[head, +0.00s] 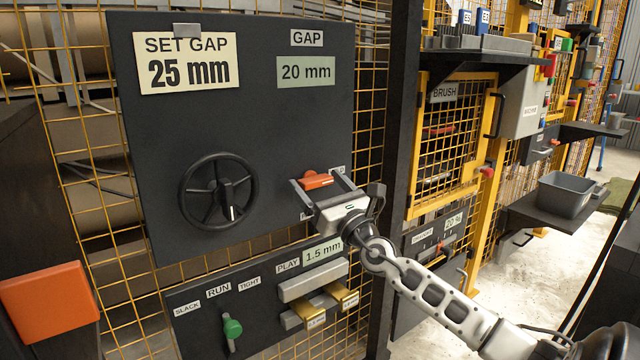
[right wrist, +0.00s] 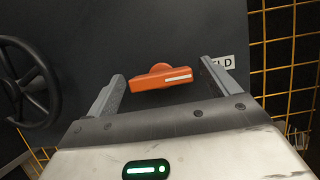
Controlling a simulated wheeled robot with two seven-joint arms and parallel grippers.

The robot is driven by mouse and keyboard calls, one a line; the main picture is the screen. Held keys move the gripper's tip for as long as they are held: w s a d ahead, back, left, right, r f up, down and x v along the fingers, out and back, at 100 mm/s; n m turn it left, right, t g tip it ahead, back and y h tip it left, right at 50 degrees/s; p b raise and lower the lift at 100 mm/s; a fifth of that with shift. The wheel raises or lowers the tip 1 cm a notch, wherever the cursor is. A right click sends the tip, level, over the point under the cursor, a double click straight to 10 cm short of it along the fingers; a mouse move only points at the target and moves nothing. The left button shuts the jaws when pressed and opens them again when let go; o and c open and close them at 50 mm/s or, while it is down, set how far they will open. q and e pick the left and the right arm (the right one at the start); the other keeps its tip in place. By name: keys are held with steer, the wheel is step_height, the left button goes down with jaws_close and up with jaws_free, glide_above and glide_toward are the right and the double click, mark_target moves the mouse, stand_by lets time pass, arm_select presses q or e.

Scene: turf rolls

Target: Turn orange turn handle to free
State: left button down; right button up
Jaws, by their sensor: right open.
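The orange turn handle (head: 318,180) sits on the dark panel, right of the black handwheel. In the right wrist view the handle (right wrist: 150,82) lies nearly level, its white stripe pointing right toward a label ending in "LD" (right wrist: 222,62). My right gripper (head: 314,184) is open, with one finger on each side of the handle. In the right wrist view a gap shows between the handle and each finger of the gripper (right wrist: 162,72). The other labels around the handle are mostly hidden by the gripper. My left gripper is not in view.
The black handwheel (head: 218,191) is left of the handle. Signs read "SET GAP 25 mm" (head: 188,64) and "GAP 20 mm" (head: 306,71). A lower panel has a green lever (head: 232,328) and yellow-tagged blocks (head: 322,309). Yellow mesh surrounds the panels; a grey bin (head: 566,194) stands right.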

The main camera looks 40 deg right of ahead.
steer(key=c, duration=1)
